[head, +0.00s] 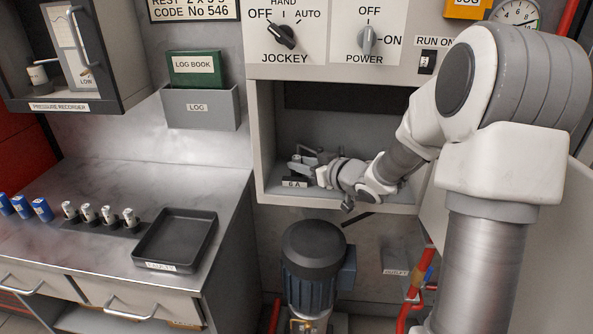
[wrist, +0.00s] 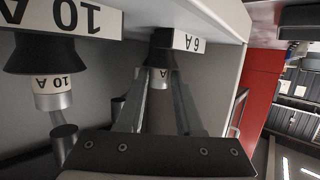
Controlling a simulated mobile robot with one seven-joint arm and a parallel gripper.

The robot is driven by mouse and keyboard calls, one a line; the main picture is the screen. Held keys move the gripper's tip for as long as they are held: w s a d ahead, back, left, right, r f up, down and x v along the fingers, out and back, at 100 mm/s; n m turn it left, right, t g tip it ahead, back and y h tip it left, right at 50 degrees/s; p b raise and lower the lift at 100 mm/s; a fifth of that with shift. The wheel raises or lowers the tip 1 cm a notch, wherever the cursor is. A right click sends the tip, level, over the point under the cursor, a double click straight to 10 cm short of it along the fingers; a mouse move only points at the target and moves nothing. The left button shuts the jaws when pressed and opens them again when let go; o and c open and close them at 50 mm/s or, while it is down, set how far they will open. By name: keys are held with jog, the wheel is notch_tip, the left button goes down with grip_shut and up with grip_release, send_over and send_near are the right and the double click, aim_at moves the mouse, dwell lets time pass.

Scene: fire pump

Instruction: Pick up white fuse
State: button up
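A white fuse with a silver end cap (wrist: 159,78) sits in the black holder labelled 6 A (wrist: 188,41). My gripper (wrist: 162,84) reaches up to it with one finger on each side. I cannot tell whether the fingers touch the fuse. In the head view my gripper (head: 314,163) is inside the open grey cabinet (head: 267,150), by the 6 A label (head: 294,183), and the arm hides much of that area. A similar fuse (wrist: 53,93) sits in the 10 A holder (wrist: 45,53), to the left in the wrist view. Several white fuses (head: 108,213) stand on the counter.
A black tray (head: 206,240) lies on the metal counter (head: 150,175), right of the standing fuses. Several blue cylinders (head: 22,206) stand farther left. The cabinet walls closely surround my gripper. A motor (head: 313,260) stands below the cabinet.

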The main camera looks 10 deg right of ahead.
grip_shut()
dwell(0.3)
